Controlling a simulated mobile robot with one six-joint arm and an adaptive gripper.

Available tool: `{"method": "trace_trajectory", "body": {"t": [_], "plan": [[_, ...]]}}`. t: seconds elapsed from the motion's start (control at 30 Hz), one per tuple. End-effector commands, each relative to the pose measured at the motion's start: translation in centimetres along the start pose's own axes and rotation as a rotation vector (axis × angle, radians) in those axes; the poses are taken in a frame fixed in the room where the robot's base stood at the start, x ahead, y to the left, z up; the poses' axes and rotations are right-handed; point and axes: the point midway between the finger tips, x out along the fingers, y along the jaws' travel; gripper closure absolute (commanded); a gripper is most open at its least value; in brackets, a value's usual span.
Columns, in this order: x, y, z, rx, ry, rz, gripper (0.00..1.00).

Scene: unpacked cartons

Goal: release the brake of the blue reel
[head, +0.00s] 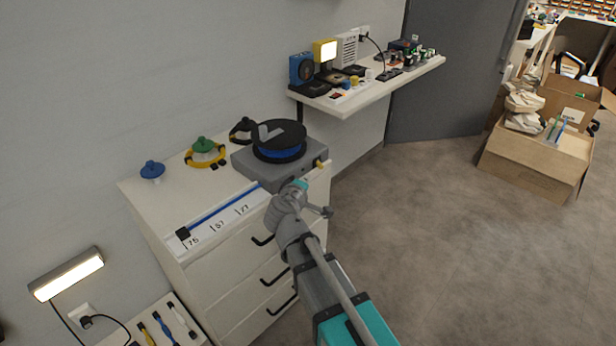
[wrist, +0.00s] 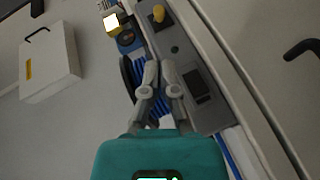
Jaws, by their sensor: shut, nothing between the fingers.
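The blue reel (head: 279,152) has a dark top flange and blue winding. It sits on a grey base (head: 250,173) on the right part of the white drawer cabinet. A small yellow knob (head: 320,163) stands at the base's right end; it also shows at the top of the wrist view (wrist: 158,13). I cannot tell whether it is the brake. My gripper (wrist: 160,68) is shut and empty, over the base and beside the reel, apart from the knob. Its fingers hide part of the reel (wrist: 138,72) in the wrist view. In the head view my arm reaches the cabinet's front edge.
A blue strip (head: 222,208) lies along a numbered scale on the cabinet top. Blue, green and black pieces stand behind it. A wall shelf (head: 385,90) with a lit lamp and small devices is at the back. Open cartons (head: 541,160) stand on the floor at right.

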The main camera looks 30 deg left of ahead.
Motion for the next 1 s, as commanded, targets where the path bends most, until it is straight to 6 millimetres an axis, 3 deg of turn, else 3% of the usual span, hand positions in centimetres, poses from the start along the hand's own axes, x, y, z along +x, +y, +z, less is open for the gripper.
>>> {"method": "trace_trajectory", "body": {"t": [0.63,1.0], "plan": [[7.9,-0.1,-0.1,0.001,0.0,0.0,1.0],[9.4,-0.1,-0.2,-0.001,0.004,-0.001,1.0]]}}
